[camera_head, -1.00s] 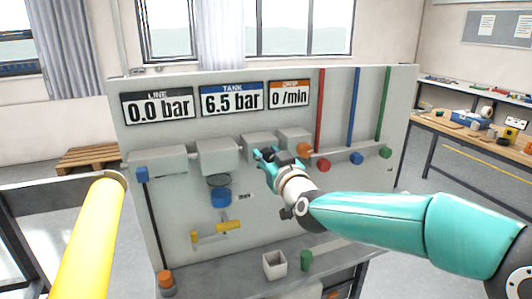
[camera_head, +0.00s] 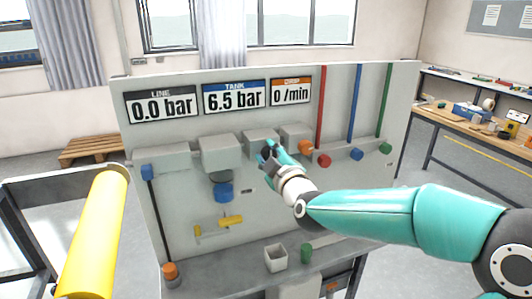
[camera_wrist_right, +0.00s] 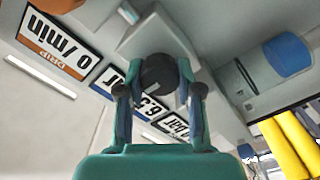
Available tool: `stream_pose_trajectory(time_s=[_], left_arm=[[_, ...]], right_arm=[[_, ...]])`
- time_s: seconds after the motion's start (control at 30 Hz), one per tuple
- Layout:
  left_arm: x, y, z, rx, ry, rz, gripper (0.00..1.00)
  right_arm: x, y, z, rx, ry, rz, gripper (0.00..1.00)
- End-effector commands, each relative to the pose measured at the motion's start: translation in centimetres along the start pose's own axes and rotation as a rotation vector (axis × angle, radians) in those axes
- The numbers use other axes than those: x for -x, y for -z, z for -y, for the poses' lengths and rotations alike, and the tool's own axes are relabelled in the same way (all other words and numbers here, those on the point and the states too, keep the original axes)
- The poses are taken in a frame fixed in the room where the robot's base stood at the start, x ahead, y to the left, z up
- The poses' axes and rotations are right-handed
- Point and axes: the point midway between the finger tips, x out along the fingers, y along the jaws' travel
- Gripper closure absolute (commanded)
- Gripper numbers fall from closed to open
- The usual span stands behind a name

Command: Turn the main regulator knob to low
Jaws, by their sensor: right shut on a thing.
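The main regulator knob appears to be the dark round knob (camera_wrist_right: 160,73) on the underside of a grey box (camera_wrist_right: 158,38) on the panel. In the right wrist view it sits between my right gripper's two fingers (camera_wrist_right: 160,92), which are shut on it. In the head view my right gripper (camera_head: 267,157) is at the third grey box (camera_head: 260,138) from the left, and its fingers largely hide the knob. I cannot read any low mark or the knob's setting. My left gripper is not in view.
Displays read 0.0 bar (camera_head: 162,106), 6.5 bar (camera_head: 235,98) and 0 /min (camera_head: 291,92). A blue knob (camera_head: 223,191) and a yellow handle (camera_head: 230,220) are left of my gripper. A white cup (camera_head: 276,258) and green cylinder (camera_head: 306,253) stand on the ledge below.

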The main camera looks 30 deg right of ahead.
Motion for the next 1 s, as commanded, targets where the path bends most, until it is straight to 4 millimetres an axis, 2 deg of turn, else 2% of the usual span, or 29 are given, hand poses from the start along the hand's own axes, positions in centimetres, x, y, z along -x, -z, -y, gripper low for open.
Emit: stream_pose_trajectory(time_s=[0.03,0.67,0.7,0.83,1.0], left_arm=[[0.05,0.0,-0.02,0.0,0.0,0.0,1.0],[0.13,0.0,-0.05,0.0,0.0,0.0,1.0],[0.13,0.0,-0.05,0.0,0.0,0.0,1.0],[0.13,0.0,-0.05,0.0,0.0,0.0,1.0],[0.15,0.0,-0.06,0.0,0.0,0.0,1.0]], right_arm=[[0.01,-0.45,0.73,0.017,0.018,0.01,1.0],[0.02,-0.49,0.76,0.071,0.018,0.01,1.0],[0.02,-0.49,0.75,0.071,0.018,0.01,0.6],[0.02,-0.39,0.61,0.071,0.014,0.008,0.39],[0.02,-0.24,0.38,0.071,0.009,0.005,0.39]])
